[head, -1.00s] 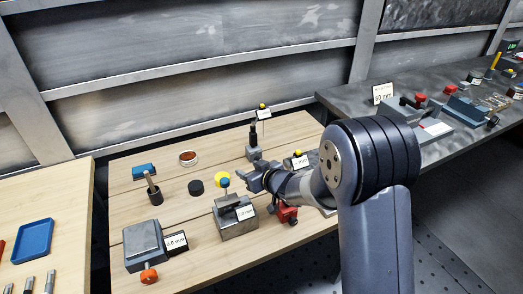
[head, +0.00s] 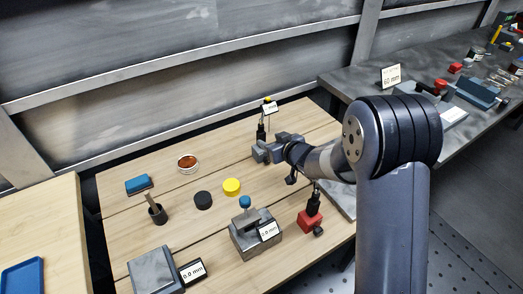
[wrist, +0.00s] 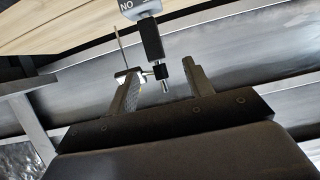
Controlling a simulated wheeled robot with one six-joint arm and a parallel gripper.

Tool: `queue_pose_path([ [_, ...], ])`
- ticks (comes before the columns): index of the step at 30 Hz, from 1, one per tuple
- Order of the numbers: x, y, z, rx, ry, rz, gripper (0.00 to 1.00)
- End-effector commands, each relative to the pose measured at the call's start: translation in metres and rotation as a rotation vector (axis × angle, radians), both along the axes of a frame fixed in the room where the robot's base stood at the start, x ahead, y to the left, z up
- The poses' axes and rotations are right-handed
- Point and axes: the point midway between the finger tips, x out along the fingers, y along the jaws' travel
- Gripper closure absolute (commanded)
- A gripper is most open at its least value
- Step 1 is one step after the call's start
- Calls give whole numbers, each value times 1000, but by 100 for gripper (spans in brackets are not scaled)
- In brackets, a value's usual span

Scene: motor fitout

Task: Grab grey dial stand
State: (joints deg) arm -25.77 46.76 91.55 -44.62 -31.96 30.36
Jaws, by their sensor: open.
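The grey dial stand stands upright at the back of the wooden table. The post's end lies between my open fingers (wrist: 160,72) in that picture. I cannot tell whether either finger touches it.
A red-based stand (head: 310,218) is to the right. A grey block with a blue knob (head: 256,238), a yellow disc (head: 232,187), a black disc (head: 203,200) and a round dish (head: 187,163) are nearby. A second bench (head: 350,85) stands at the right.

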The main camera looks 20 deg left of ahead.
Motion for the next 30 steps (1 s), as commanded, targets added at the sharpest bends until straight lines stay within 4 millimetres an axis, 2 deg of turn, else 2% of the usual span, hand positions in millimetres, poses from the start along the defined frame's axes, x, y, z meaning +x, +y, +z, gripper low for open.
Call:
queue_pose_path([
  [6, 18, 21, -11, 1, 1, 1, 51],
  [14, 28, 30, -17, 0, 1, 0, 51],
  [24, 55, 52, -34, 0, 0, 1, 51],
  [30, 58, 57, -37, 1, 1, 0, 51],
])
